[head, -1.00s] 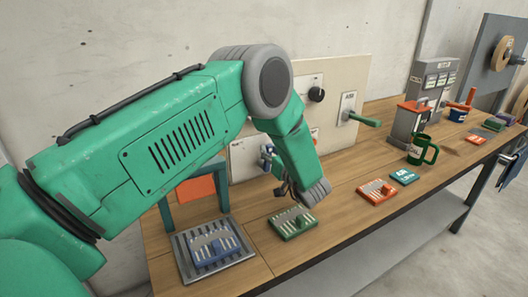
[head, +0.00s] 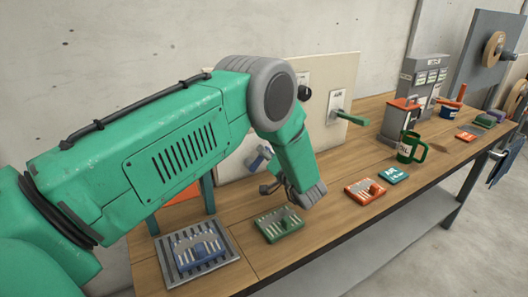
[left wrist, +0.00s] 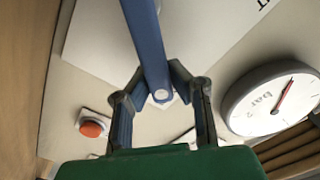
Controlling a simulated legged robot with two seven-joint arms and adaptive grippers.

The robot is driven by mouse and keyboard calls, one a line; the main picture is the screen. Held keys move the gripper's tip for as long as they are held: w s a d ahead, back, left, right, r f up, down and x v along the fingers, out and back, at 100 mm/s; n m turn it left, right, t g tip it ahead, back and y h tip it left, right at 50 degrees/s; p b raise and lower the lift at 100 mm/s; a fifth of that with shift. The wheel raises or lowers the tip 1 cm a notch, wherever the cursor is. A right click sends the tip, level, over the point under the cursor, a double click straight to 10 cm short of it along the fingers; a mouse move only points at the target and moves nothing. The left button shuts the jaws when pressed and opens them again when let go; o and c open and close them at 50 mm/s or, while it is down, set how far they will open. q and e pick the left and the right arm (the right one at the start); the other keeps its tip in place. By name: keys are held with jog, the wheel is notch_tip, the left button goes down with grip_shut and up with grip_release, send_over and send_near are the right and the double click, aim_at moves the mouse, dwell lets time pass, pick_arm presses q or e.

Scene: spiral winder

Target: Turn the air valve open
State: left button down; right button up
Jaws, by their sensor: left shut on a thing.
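The air valve's blue lever (left wrist: 147,40) runs from the top of the left wrist view down to a pale round pivot. My left gripper (left wrist: 160,90) has a finger on each side of the lever near that pivot and is shut on it. In the head view, a blue part of the lever (head: 257,158) shows tilted beside the white panel. My left gripper (head: 270,187) is mostly hidden there behind my green forearm. My right gripper is not in view.
A round gauge marked "bar" (left wrist: 275,98) and an orange button (left wrist: 92,128) flank the lever. A green lever (head: 350,118) sticks out from the panel on the right. A green mug (head: 408,148) and several coloured trays stand on the wooden bench (head: 335,170).

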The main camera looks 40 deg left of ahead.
pick_arm(q)
jog(key=shift+s+d+f, duration=0.15)
jog(key=shift+d+f, duration=0.35)
jog(key=shift+f, duration=0.1)
jog(key=c, duration=1.5)
grip_release()
jog(key=shift+o, duration=0.3)
jog(key=shift+d+r, duration=0.45)
jog(key=shift+r, duration=0.05)
jog(key=r, duration=0.4)
jog(key=a+r, duration=0.1)
jog(key=r, duration=0.1)
jog(key=shift+r, duration=0.35)
jog(key=d+r, duration=0.2)
jog(key=r, duration=0.1)
jog(key=shift+r, duration=0.2)
